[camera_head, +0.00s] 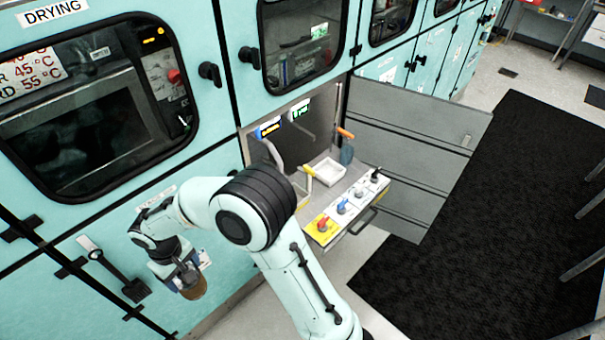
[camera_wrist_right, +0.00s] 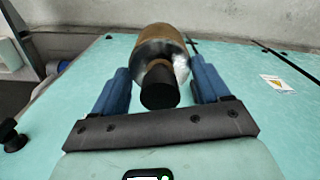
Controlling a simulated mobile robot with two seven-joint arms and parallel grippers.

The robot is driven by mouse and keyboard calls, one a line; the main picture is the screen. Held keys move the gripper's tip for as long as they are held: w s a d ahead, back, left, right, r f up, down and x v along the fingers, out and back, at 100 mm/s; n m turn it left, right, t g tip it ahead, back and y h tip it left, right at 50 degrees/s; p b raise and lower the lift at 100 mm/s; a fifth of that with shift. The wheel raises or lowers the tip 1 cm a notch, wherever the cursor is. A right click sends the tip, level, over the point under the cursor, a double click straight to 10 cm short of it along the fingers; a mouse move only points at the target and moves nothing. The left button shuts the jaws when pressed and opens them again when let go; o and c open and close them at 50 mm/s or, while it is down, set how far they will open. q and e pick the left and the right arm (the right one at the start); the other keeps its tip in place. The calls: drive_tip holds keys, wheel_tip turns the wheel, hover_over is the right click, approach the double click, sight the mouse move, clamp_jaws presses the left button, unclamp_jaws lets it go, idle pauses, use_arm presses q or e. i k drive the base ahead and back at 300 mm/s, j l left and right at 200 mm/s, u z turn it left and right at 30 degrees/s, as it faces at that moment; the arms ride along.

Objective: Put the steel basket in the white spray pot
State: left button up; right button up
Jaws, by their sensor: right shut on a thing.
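My right gripper (camera_head: 190,278) is at the lower left of the head view, in front of the teal cabinet. In the right wrist view its blue fingers (camera_wrist_right: 162,82) are shut on a round, shiny steel and brown thing (camera_wrist_right: 166,45) with a black knob facing the camera. It appears to be the steel basket; it also shows as a brown cylinder in the head view (camera_head: 195,290). A white open-topped pot (camera_head: 328,171), apparently the white spray pot, sits in the open cabinet bay, right of and apart from my right gripper. My left gripper is not in view.
A grey door (camera_head: 415,130) stands open right of the bay. A panel with coloured taps (camera_head: 345,210) is at the bay's front. A yellow handle (camera_head: 308,171) and a blue tool with an orange handle (camera_head: 346,150) are near the pot. A black mat (camera_head: 480,240) covers the floor.

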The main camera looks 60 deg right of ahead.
sight(328, 175)
drive_tip(key=k+l+u, duration=0.1)
drive_tip(key=l+u, duration=0.2)
drive_tip(key=k+l+u, duration=0.25)
drive_tip(key=k+l, duration=0.15)
drive_tip(key=l, duration=0.2)
drive_tip(key=k+l, duration=0.15)
drive_tip(key=l, duration=0.2)
drive_tip(key=k+l, duration=0.15)
drive_tip(key=l, duration=0.25)
drive_tip(key=k+l, duration=0.15)
drive_tip(key=l, duration=0.2)
drive_tip(key=k+l, duration=0.15)
drive_tip(key=l, duration=0.2)
drive_tip(key=k+l, duration=0.15)
drive_tip(key=l, duration=0.2)
drive_tip(key=k+l, duration=0.1)
drive_tip(key=l, duration=0.3)
